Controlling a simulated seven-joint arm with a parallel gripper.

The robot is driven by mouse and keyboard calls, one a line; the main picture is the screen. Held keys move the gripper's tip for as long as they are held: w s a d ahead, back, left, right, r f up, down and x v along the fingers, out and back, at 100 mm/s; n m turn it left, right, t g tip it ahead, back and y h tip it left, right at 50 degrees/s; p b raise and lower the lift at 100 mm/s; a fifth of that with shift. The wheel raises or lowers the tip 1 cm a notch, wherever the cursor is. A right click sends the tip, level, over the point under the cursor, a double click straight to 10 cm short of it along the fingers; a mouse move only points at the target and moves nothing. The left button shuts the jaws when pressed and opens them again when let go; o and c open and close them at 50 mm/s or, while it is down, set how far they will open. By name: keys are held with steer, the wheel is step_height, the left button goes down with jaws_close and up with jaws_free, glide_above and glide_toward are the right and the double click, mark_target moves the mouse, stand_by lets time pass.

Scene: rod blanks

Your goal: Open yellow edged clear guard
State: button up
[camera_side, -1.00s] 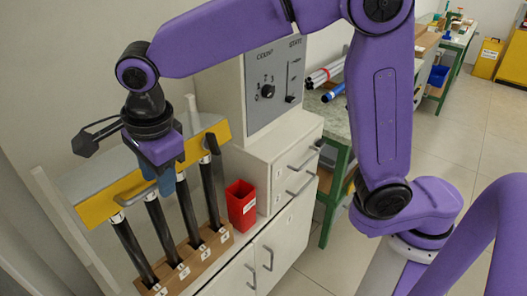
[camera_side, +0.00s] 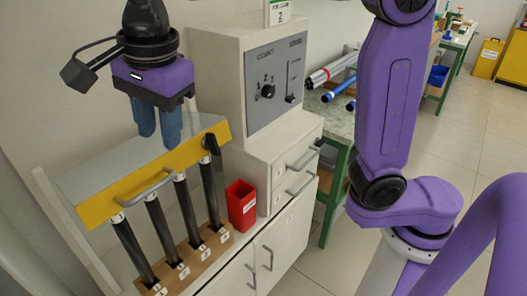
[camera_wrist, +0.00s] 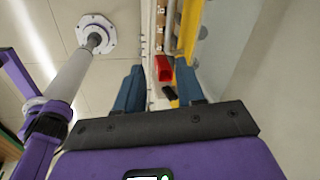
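The guard has a clear panel (camera_side: 95,182) with a thick yellow front edge (camera_side: 190,151) and a grey bar handle (camera_side: 147,191). It is lowered over the tops of a row of dark rods (camera_side: 160,225). A black knob (camera_side: 210,143) sits at the edge's right end. My gripper (camera_side: 158,138) points down above and behind the yellow edge, apart from the handle. In the wrist view its blue fingers (camera_wrist: 159,70) are spread with nothing between them touching. The yellow edge (camera_wrist: 190,30) shows beyond the right finger.
A wooden numbered rack (camera_side: 205,250) holds the rod bottoms. A red bin (camera_side: 241,205) stands to its right. A grey control cabinet (camera_side: 215,75) with a knob and slider rises behind the bin. Open air surrounds my gripper above the guard.

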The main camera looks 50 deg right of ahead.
steer(key=s+d+f+n, duration=0.4)
steer(key=d+n, duration=0.3)
steer(key=n, duration=0.1)
steer(key=s+d+f+n+g, duration=0.1)
steer(key=s+d+f+n, duration=0.3)
steer(key=d+n, duration=0.3)
steer(key=shift+f+n, duration=0.75)
steer(key=shift+n, duration=0.15)
